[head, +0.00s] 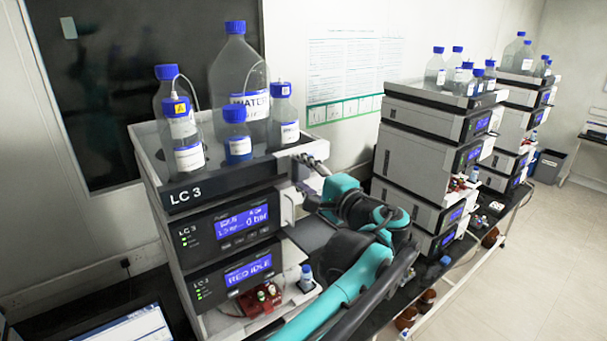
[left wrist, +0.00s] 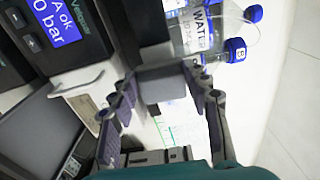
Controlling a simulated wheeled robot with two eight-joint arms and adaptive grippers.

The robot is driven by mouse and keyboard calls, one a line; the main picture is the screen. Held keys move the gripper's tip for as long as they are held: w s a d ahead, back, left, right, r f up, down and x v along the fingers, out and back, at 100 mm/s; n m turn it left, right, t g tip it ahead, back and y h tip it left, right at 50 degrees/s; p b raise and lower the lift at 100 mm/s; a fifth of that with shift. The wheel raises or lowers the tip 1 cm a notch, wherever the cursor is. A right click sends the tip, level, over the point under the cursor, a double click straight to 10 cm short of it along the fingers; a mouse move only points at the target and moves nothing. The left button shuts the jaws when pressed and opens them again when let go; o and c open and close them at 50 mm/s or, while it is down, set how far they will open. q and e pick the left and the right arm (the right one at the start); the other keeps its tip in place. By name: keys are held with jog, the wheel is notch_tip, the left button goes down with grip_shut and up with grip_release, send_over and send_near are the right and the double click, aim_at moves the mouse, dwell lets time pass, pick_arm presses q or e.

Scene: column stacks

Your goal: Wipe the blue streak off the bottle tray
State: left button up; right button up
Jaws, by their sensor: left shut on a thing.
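The bottle tray (head: 235,180) is pale with a dark front marked LC 3, on top of the nearest stack. Several blue-capped clear bottles stand in it, including a large WATER bottle (head: 238,75). I cannot make out a blue streak in either view. My left gripper (head: 308,163) is at the tray's right side, with its arm coming up from below. In the left wrist view my left gripper (left wrist: 165,90) is shut on a grey block (left wrist: 163,83). I cannot tell whether the block touches the tray. My right gripper is in neither view.
Instrument modules with lit displays (head: 240,222) sit under the tray. Another bottle-topped stack (head: 430,120) stands to the right along the dark bench. A laptop (head: 130,325) is at lower left. A poster (head: 345,70) hangs on the wall behind. Open floor lies at right.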

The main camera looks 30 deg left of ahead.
pick_arm(q)
jog(key=shift+w+a, duration=0.15)
jog(key=shift+a, duration=0.15)
jog(key=shift+w+a, duration=0.1)
jog(key=shift+a, duration=0.2)
jog(key=shift+w+d, duration=0.35)
jog(key=shift+w, duration=0.3)
jog(key=shift+w+d, duration=0.3)
jog(key=shift+w, duration=0.4)
jog(key=shift+w+d, duration=0.35)
jog(key=shift+w, duration=0.3)
jog(key=shift+w+d, duration=0.3)
jog(key=shift+w, duration=0.65)
jog(key=shift+w+d, duration=0.3)
jog(key=shift+w, duration=0.65)
jog(key=shift+a, duration=0.1)
jog(key=shift+s+a, duration=0.5)
jog(key=shift+s, duration=0.85)
jog(key=shift+s+a, duration=0.55)
jog(key=shift+s, duration=0.75)
jog(key=shift+s+a, duration=0.5)
jog(key=shift+s, duration=0.85)
